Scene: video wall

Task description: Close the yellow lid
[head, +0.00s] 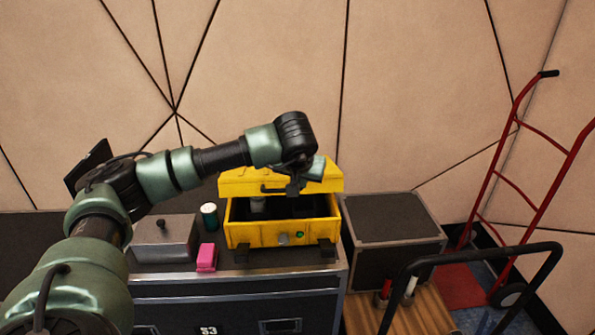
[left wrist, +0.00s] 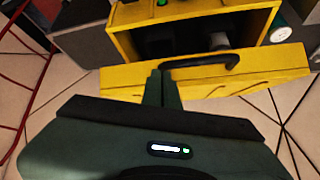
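The yellow lid (head: 237,182) stands raised at the back of the yellow box (head: 256,236), tilted and partly open. A black handle (head: 272,189) is on its front; the lid (left wrist: 270,78) and handle (left wrist: 215,62) also show in the left wrist view. My left gripper (head: 294,189) reaches over the box to the lid's right part. In the left wrist view its fingers (left wrist: 163,75) are close together at one end of the handle, with no clear object between them. Whether they touch the lid is hard to tell. My right gripper is not in view.
The box stands on a dark case (head: 240,290). Left of it are a grey metal box (head: 165,245), a green-and-white can (head: 209,215) and a pink object (head: 206,258). A black case (head: 392,220) and a red hand truck (head: 535,135) are at right.

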